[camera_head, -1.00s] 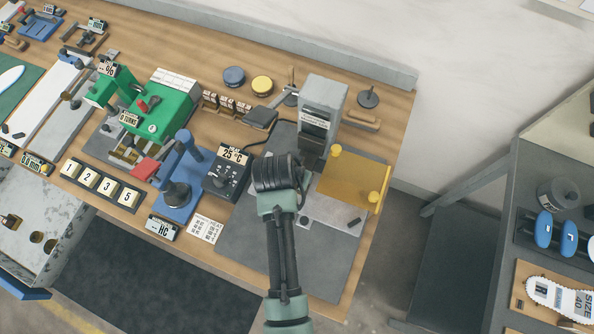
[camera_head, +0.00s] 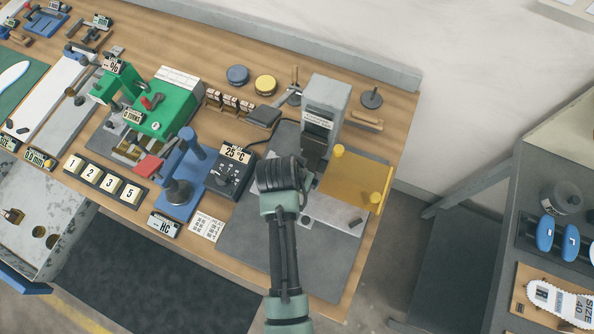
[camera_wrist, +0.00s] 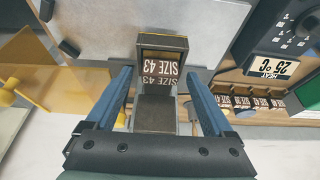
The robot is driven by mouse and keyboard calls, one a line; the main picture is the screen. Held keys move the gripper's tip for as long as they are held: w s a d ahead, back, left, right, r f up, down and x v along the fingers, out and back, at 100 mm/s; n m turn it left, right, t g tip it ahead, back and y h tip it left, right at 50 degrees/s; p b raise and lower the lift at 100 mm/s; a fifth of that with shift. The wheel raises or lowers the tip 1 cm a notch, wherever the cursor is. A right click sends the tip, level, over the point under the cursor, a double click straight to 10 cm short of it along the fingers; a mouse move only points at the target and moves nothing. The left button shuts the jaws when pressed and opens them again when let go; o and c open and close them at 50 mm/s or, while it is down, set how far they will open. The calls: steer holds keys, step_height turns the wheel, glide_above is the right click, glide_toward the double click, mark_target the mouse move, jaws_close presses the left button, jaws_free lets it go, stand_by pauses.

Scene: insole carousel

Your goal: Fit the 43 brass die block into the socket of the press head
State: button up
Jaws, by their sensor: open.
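In the wrist view a block face marked SIZE 43 (camera_wrist: 160,67) sits inside a dark box-like frame with a thin yellow edge. The press (camera_head: 325,105) is the grey column in the head view. My gripper (camera_wrist: 157,72) is open, with one blue finger on each side of the block and frame and gaps visible on both sides. The fingertips are hidden in the head view. How deep the block sits, I cannot tell.
A yellow see-through guard (camera_head: 352,182) stands right of the press. A metal plate (camera_head: 335,212) lies in front. A rack of size blocks (camera_head: 230,102) stands left, beyond the 25 °C control box (camera_head: 230,175). A dark mat (camera_head: 262,240) is mostly clear.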

steer(key=b+v, duration=0.1)
steer(key=v, duration=1.1)
steer(key=shift+a, duration=0.1)
steer(key=shift+s+f, duration=0.1)
steer(key=shift+s, duration=0.05)
